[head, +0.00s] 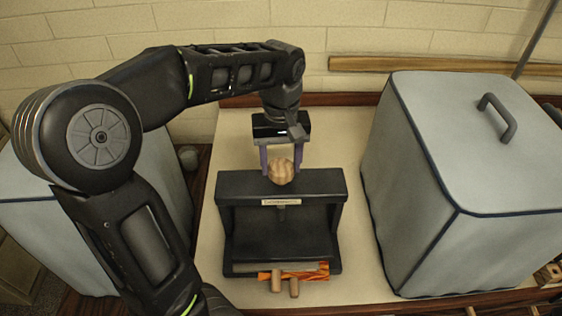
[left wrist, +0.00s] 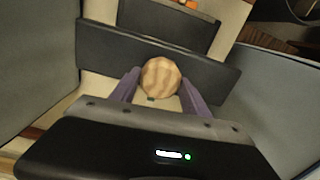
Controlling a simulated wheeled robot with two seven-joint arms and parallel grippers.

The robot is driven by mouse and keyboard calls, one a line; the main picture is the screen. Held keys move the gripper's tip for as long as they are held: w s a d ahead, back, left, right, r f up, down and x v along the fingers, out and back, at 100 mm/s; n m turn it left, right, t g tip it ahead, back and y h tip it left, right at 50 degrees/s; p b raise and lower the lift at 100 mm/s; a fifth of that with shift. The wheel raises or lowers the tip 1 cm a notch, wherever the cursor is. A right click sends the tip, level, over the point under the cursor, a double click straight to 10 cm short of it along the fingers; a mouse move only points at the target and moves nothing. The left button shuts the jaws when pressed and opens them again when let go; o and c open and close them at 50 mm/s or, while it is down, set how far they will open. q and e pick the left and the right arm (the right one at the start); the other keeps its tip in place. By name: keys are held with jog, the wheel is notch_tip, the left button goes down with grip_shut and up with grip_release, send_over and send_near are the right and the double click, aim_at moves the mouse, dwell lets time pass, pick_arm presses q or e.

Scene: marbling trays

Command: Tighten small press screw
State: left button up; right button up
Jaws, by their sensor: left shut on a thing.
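The small press (head: 233,217) is a black frame with a top beam and a label plate (head: 281,202) on its front. Its screw knob (head: 281,174), pale wood and ribbed, sits above the middle of the beam. My left gripper (head: 282,167) comes down from above with its purple fingers on either side of the knob and is shut on it. The left wrist view also shows the knob (left wrist: 161,78) between the fingers, with the press beam (left wrist: 205,70) beyond it. The screw under the beam is mostly in shadow. My right gripper is in neither view.
An orange marbled piece (head: 311,273) and wooden pegs (head: 294,287) lie at the press's front edge. A large grey covered box (head: 505,180) with a handle stands close on the right, and another grey covered form (head: 165,178) on the left. A block wall is behind.

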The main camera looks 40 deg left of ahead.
aim_at(281, 164)
pick_arm(q)
jog(key=o, duration=1.4)
jog(key=shift+r, duration=0.1)
notch_tip(281, 164, up, 4)
jog(key=shift+r+b, duration=0.1)
jog(key=shift+b, duration=0.25)
notch_tip(281, 164, up, 4)
jog(key=shift+f+p, duration=0.2)
jog(key=shift+p, duration=0.8)
jog(key=shift+f, duration=0.1)
